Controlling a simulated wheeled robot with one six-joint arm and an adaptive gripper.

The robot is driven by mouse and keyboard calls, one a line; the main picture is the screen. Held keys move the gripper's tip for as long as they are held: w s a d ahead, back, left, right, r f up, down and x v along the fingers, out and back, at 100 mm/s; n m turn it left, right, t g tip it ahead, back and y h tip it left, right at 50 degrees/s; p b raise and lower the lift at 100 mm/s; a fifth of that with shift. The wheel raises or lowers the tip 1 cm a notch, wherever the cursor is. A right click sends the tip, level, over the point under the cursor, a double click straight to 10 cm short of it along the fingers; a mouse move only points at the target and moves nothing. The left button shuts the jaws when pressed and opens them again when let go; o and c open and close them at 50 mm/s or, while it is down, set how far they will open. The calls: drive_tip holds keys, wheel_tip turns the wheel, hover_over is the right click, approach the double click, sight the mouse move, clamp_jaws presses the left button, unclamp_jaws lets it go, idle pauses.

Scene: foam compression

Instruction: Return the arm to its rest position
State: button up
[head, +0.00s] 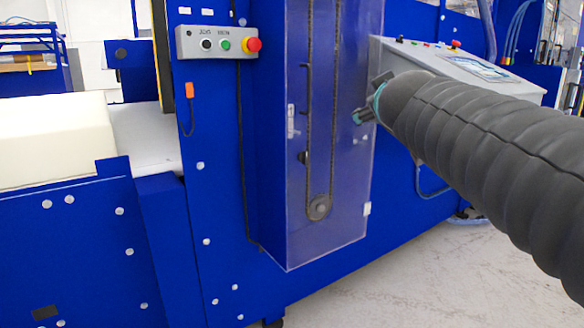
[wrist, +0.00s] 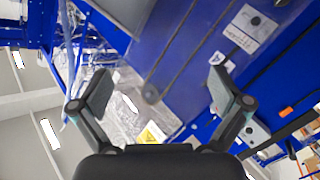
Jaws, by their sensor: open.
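My arm, in a dark ribbed sleeve, reaches in from the right edge of the head view. My gripper (head: 368,100) is at its end, in front of the blue machine (head: 225,195) and left of the grey control console. In the wrist view my gripper (wrist: 160,95) has its two fingers spread wide apart, with nothing between them. The machine's blue panels lie beyond the fingers, and the gripper appears apart from them. In the head view the gripper is small and partly hidden by the sleeve.
A button box (head: 218,43) with a red stop button is on the machine. The grey console (head: 480,72) stands behind my arm. A cream foam block (head: 50,140) lies on the left. Clear grey floor (head: 420,280) is at the lower right.

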drive_tip(key=s+a+f+m+g+y, duration=0.1)
drive_tip(key=s+f+g, duration=0.4)
drive_tip(key=s+f, duration=0.9)
drive_tip(key=s+f+m+g+y, duration=0.2)
drive_tip(key=s+f+g, duration=0.4)
drive_tip(key=s+f, duration=0.8)
wheel_tip(320, 180, down, 8)
drive_tip(key=shift+a+f+m, duration=0.1)
drive_tip(key=shift+a+m, duration=0.3)
drive_tip(key=shift+m, duration=0.3)
